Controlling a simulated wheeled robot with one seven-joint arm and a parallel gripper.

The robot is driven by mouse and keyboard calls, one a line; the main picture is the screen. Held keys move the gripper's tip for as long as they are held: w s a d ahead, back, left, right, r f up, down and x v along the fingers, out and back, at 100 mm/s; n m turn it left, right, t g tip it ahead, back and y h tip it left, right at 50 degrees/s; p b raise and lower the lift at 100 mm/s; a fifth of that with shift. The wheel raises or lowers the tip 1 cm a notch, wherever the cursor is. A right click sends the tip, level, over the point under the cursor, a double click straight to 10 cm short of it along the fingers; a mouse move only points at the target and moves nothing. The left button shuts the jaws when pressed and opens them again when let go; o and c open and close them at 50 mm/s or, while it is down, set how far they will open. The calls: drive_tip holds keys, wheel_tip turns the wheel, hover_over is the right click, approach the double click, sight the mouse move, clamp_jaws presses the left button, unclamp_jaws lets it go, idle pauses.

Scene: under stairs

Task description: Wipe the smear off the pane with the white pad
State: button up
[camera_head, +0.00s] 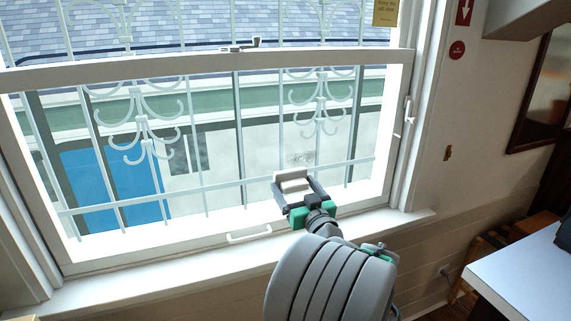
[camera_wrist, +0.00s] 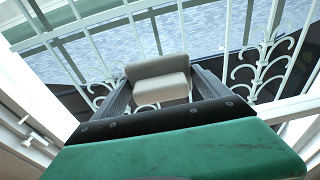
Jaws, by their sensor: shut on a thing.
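The white pad (camera_head: 291,176) is between the two fingers of my gripper (camera_head: 294,187), which is shut on it. In the wrist view the pad (camera_wrist: 158,67) looks like a pale block with a raised far edge, held between the dark fingers of my gripper (camera_wrist: 161,88). The pane (camera_head: 220,150) is the lower window sash, with white bars and scrollwork behind it. A faint grey smear (camera_head: 300,158) shows on the pane just above the pad and slightly to its right. I cannot tell whether the pad touches the glass. I cannot make out the smear in the wrist view.
The white window frame (camera_head: 210,63) surrounds the pane, with a latch (camera_head: 241,44) on its top rail and a handle (camera_head: 249,235) on its bottom rail. A sill (camera_head: 150,285) runs below. A white table (camera_head: 525,272) stands at the lower right.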

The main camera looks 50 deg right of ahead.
drive_tip(key=shift+s+d+r+h, duration=0.35)
drive_tip(key=shift+d+r, duration=0.2)
drive_tip(key=shift+d, duration=0.25)
drive_tip(key=p+x, duration=0.2)
drive_tip(key=x, duration=0.1)
drive_tip(key=p+x, duration=0.1)
drive_tip(key=shift+w+d+f, duration=0.15)
drive_tip(key=shift+w+f, duration=0.1)
drive_tip(key=shift+w, duration=0.1)
drive_tip(key=shift+w+d+f, duration=0.15)
drive_tip(key=shift+w+d, duration=0.1)
drive_tip(key=shift+w, duration=0.15)
drive_tip(key=shift+x, duration=0.8)
drive_tip(key=shift+s+f, duration=0.1)
drive_tip(key=shift+f, duration=0.1)
